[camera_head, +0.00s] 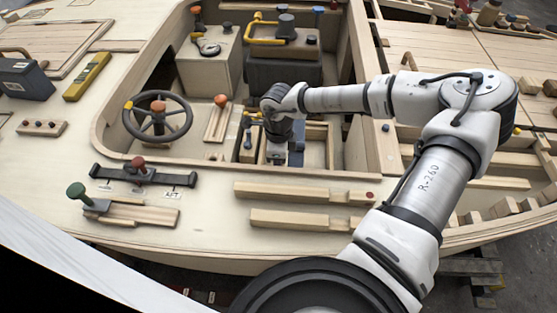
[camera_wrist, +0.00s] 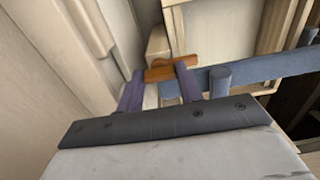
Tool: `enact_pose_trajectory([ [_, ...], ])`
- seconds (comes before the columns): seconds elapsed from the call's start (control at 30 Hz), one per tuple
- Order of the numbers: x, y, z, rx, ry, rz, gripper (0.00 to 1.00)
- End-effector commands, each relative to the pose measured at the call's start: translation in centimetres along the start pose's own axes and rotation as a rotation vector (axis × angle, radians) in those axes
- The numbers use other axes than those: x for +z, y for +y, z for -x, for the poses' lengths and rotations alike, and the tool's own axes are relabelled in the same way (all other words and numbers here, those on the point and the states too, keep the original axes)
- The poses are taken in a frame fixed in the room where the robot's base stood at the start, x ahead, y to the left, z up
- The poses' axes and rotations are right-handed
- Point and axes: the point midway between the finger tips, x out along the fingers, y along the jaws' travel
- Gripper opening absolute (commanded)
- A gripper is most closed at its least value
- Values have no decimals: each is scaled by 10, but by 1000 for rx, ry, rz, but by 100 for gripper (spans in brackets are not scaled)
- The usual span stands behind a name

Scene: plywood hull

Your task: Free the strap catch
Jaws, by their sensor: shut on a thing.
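The blue strap (camera_wrist: 255,73) runs across the right of the wrist view and passes behind my fingers. A small orange wooden piece (camera_wrist: 170,70), which looks like the strap catch, sits at my fingertips. My gripper (camera_wrist: 160,80) has its two dark purple fingers on this piece and is shut on it. A blue upright peg (camera_wrist: 220,80) stands just right of the fingers, by the strap. In the head view my gripper (camera_head: 277,153) reaches down into a wooden recess, and my wrist hides the catch there.
Pale wooden walls (camera_wrist: 75,50) rise close on the left. In the head view a steering wheel (camera_head: 158,116) and an orange-knobbed lever (camera_head: 219,101) stand left of the recess. A dark box with a yellow handle (camera_head: 284,72) stands behind it.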

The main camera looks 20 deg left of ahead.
Motion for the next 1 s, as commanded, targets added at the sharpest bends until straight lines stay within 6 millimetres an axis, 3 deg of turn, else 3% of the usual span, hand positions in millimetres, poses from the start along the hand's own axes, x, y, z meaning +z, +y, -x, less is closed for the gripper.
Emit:
enact_pose_trajectory([
  [0.57,0,0,0,0,1,29,14],
  [0.6,0,0,0,0,1,29,42],
  [0.73,0,0,0,0,0,28,58],
  [1.0,0,0,1,0,0,28,58],
])
